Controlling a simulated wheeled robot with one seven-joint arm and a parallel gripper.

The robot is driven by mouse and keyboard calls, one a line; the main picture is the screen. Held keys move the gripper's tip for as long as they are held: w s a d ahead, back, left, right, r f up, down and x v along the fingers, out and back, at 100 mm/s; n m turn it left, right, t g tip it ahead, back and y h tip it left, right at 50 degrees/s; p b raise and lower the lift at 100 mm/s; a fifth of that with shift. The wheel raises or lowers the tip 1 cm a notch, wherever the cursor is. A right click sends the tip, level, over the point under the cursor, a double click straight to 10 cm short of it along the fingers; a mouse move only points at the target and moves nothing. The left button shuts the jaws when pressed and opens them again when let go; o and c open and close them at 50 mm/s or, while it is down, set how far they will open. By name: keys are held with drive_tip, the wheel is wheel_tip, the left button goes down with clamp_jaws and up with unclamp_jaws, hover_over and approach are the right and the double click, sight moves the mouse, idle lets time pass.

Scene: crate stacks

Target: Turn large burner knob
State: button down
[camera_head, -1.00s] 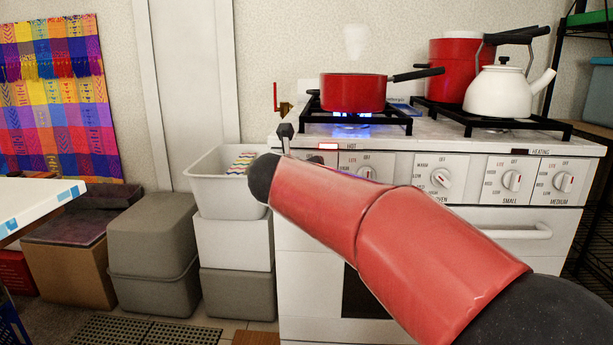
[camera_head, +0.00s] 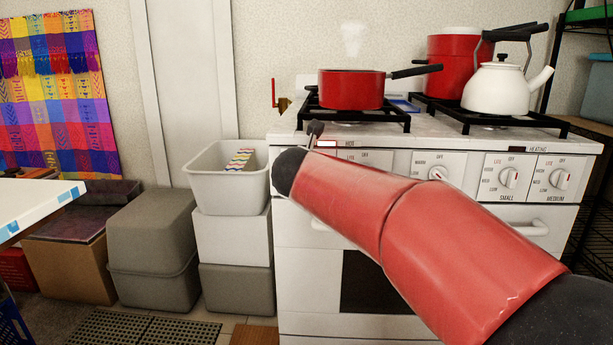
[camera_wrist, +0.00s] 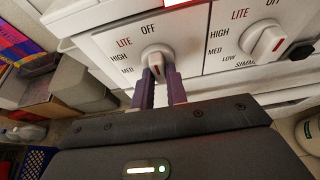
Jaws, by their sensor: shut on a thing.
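A white burner knob (camera_wrist: 157,58) with a red mark sits on the stove panel in the wrist view, with LITE, OFF, HIGH and MED printed around it. The size label of this knob is not visible. My gripper (camera_wrist: 160,74) is shut on this knob, with one dark purple finger on each side of its grip. A second white knob (camera_wrist: 266,42) is to its right, apart from the fingers. In the head view my red arm hides the gripper and the held knob.
The white stove (camera_head: 306,260) bears a red saucepan (camera_head: 351,90) on the left grate, and a white kettle (camera_head: 500,88) and red pot (camera_head: 452,66) on the right. Stacked bins (camera_head: 231,190) stand left of the stove. An oven handle (camera_head: 533,229) sticks out below the panel.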

drive_tip(key=shift+f, duration=0.15)
drive_tip(key=c, duration=1.4)
unclamp_jaws()
drive_tip(key=v, duration=0.8)
drive_tip(key=shift+p, duration=0.35)
drive_tip(key=shift+w, duration=0.1)
